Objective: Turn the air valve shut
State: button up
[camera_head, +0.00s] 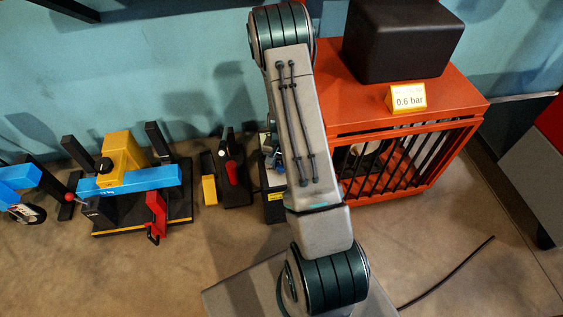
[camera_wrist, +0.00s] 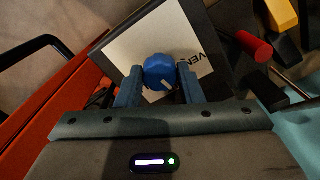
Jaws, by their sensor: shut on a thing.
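In the wrist view, a round blue valve knob (camera_wrist: 160,71) with a pale pointer mark sits on a white label plate (camera_wrist: 125,55). The plate is set in a dark panel and carries partly hidden dark lettering. My gripper (camera_wrist: 158,82) has one blue finger on each side of the knob and is shut on it.
An orange cage (camera_head: 400,120) with dark bars stands right of my arm. It bears a black block (camera_head: 400,40) and a sign (camera_head: 405,98) reading 0.6 bar. A clamp fixture with a blue bar (camera_head: 130,182) stands left. A black device with a red part (camera_head: 231,172) stands closer.

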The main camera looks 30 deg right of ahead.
jog(key=shift+m, duration=0.9)
jog(key=o, duration=1)
jog(key=shift+c, duration=0.2)
notch_tip(320, 180, up, 14)
jog(key=p, duration=0.5)
jog(key=shift+f, duration=0.1)
